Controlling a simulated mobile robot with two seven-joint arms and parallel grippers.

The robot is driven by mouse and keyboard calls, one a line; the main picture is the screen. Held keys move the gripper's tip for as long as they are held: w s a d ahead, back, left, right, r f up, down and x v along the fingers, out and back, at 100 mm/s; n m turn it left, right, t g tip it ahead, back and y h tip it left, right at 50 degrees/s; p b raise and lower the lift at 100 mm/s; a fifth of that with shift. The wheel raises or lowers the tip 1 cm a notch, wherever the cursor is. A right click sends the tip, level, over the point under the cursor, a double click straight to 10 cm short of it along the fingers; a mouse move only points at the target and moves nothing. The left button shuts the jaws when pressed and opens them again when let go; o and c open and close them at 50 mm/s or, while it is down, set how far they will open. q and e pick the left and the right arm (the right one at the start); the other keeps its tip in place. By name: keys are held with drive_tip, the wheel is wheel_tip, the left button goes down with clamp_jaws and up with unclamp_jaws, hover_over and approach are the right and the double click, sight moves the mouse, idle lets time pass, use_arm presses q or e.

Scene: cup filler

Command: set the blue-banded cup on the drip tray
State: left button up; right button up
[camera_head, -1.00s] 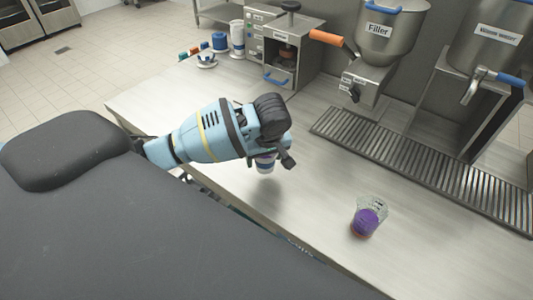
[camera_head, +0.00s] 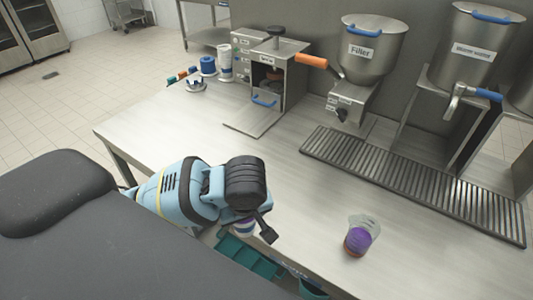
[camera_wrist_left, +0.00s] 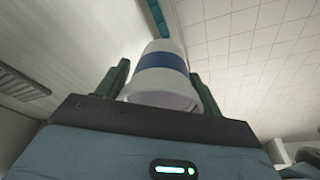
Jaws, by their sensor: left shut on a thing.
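The blue-banded cup, white with a blue band, shows in the left wrist view (camera_wrist_left: 163,75) between the two fingers. My left gripper (camera_wrist_left: 163,85) is shut on it. In the head view my left gripper (camera_head: 255,222) is at the table's front edge, and only a small part of the cup (camera_head: 243,228) shows below it; the rest is hidden by the gripper. The drip tray (camera_head: 415,182), a long dark ribbed grate, lies at the back right below the dispensers, apart from the cup. My right gripper is not in view.
A clear cup with purple contents (camera_head: 360,238) stands on the table (camera_head: 200,130) at the front right. The Filler hopper (camera_head: 368,50) and warm water dispenser (camera_head: 470,55) stand behind the tray. A machine with an orange handle (camera_head: 312,62) is left of them. The middle table is clear.

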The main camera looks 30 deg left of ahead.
use_arm(q)
drive_tip(key=w+d+r+m+t+h, duration=0.1)
drive_tip(key=w+d+r+m+h, duration=0.1)
drive_tip(key=r+m, duration=0.5)
drive_tip(key=shift+w+d+r+m, duration=0.15)
drive_tip(key=shift+w+d+m, duration=0.5)
drive_tip(key=shift+w+m, duration=0.8)
drive_tip(key=shift+s+m, duration=0.3)
drive_tip(key=shift+m, duration=0.05)
